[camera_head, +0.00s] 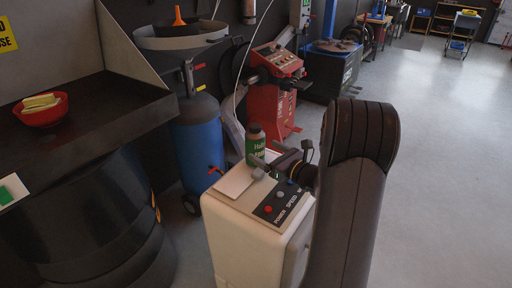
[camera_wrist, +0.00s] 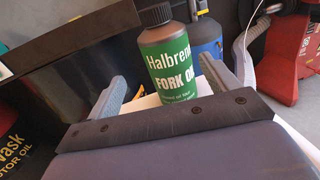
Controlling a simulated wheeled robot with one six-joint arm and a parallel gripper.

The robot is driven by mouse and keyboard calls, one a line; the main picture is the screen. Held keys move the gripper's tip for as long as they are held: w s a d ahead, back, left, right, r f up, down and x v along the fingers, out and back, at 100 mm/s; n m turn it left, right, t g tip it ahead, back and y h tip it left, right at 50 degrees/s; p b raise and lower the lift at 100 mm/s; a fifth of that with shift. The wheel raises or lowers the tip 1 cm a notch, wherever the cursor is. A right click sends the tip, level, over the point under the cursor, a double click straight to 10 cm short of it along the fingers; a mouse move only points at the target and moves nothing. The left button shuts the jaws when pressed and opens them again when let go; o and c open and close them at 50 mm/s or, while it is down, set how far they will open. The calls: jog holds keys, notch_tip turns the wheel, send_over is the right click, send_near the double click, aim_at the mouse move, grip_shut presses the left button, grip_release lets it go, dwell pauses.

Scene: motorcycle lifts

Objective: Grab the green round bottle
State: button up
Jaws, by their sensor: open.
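The green round bottle (camera_head: 255,145) stands upright on top of a beige machine cabinet (camera_head: 246,222). My gripper (camera_wrist: 175,78) is open, with one finger to the left of the bottle and one to the right. The bottle appears between or just beyond the fingertips, and I see gaps on both sides. In the head view my gripper (camera_head: 272,165) is close to the bottle, low at its near side. The bottle's base is partly hidden by my gripper.
The cabinet top has a control panel (camera_head: 283,201) with buttons and a pale flat plate (camera_head: 234,182). A blue oil drainer (camera_head: 199,140) stands behind left. A dark bench (camera_head: 95,108) with a red bowl (camera_head: 42,112) is at left. A red machine (camera_head: 273,105) stands behind.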

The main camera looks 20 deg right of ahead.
aim_at(251, 140)
jog(key=x, duration=0.3)
jog(key=shift+d, duration=0.25)
jog(key=shift+d+x, duration=0.15)
jog(key=shift+x, duration=1.3)
jog(key=shift+d+x, duration=0.15)
jog(key=shift+x, duration=1.3)
jog(key=shift+w+f, duration=0.15)
jog(key=shift+c, duration=0.5)
jog(key=c, duration=1.2)
